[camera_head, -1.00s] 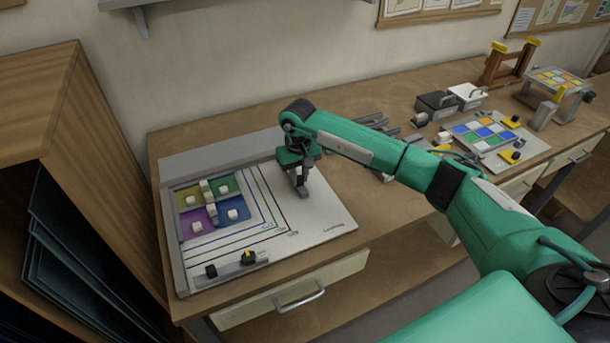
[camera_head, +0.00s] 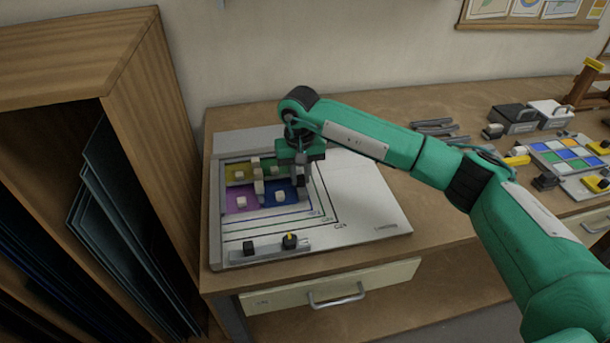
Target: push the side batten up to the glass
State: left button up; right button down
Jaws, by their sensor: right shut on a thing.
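The glass (camera_head: 278,197) lies flat on a pale board (camera_head: 375,205), with yellow, green, purple and blue fields and several small white blocks on it. My right gripper (camera_head: 302,190) points down at the right edge of the glass. It is shut on a grey piece, which seems to be the side batten; the gripper hides most of it, and I cannot tell whether it touches the glass. A grey front batten (camera_head: 268,249) with a black knob and a black and yellow knob lies in front of the glass, apart from it. My left gripper is out of view.
A wooden rack (camera_head: 160,120) with dark sheets stands at the left. Grey bars (camera_head: 432,127) lie behind my right arm. Two small boxes (camera_head: 515,118) and a second coloured panel (camera_head: 563,155) are farther right. The board's right part is clear.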

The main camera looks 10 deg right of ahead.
jog(key=c, duration=1.3)
grip_release()
jog(key=shift+a, duration=0.15)
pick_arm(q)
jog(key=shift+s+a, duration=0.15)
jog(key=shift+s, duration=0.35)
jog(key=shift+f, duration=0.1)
pick_arm(e)
jog(key=shift+r, duration=0.1)
jog(key=shift+r, duration=0.35)
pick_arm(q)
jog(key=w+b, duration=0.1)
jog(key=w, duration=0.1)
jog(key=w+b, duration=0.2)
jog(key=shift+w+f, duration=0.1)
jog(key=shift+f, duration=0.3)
pick_arm(e)
notch_tip(320, 180, up, 13)
jog(key=shift+f, duration=0.1)
